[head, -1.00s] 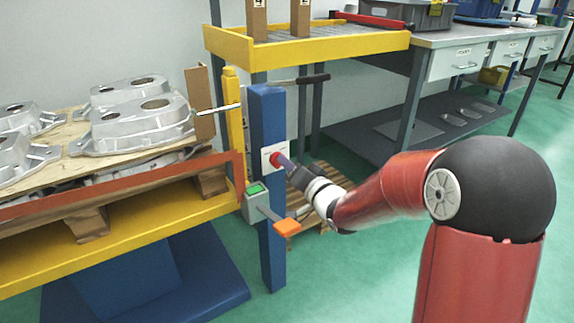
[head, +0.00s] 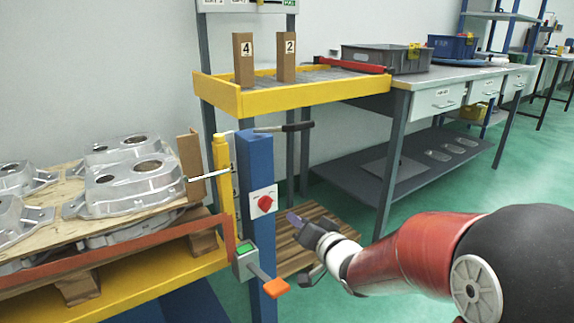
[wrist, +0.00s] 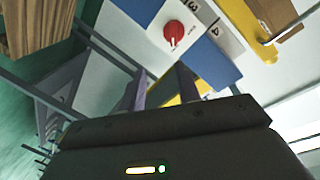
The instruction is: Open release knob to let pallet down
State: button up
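The red knob (head: 265,203) sits on a white square plate on the upright blue post (head: 258,165). In the wrist view the knob (wrist: 173,33) is fully visible, with a small pale mark on its face. My gripper (head: 298,250) is to the right of the post, apart from the knob, with its fingers spread and nothing between them. The fingers also show apart in the wrist view (wrist: 163,85), below the knob. The wooden pallet (head: 78,288) with several aluminium castings (head: 130,185) rests on a yellow lift frame (head: 140,283) at left.
A grey box with a green button (head: 244,250) and an orange paddle (head: 276,288) juts out below the knob. A black-handled lever (head: 297,127) tops the post. Another wooden pallet (head: 318,215) lies on the floor behind my gripper. A workbench (head: 440,75) stands at right.

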jog(key=s+d+r+g+h+p, duration=0.2)
jog(key=s+d+r+g+h, duration=0.15)
jog(key=s+d+h, duration=0.5)
jog(key=s+d+n+g+p, duration=0.1)
jog(key=s+g, duration=0.4)
jog(key=s, duration=1.4)
jog(key=shift+s+d+r+n+y+p, duration=0.4)
jog(key=shift+d+r+n, duration=0.1)
jog(key=shift+d, duration=0.25)
jog(key=shift+w+g, duration=0.1)
jog(key=shift+g, duration=0.15)
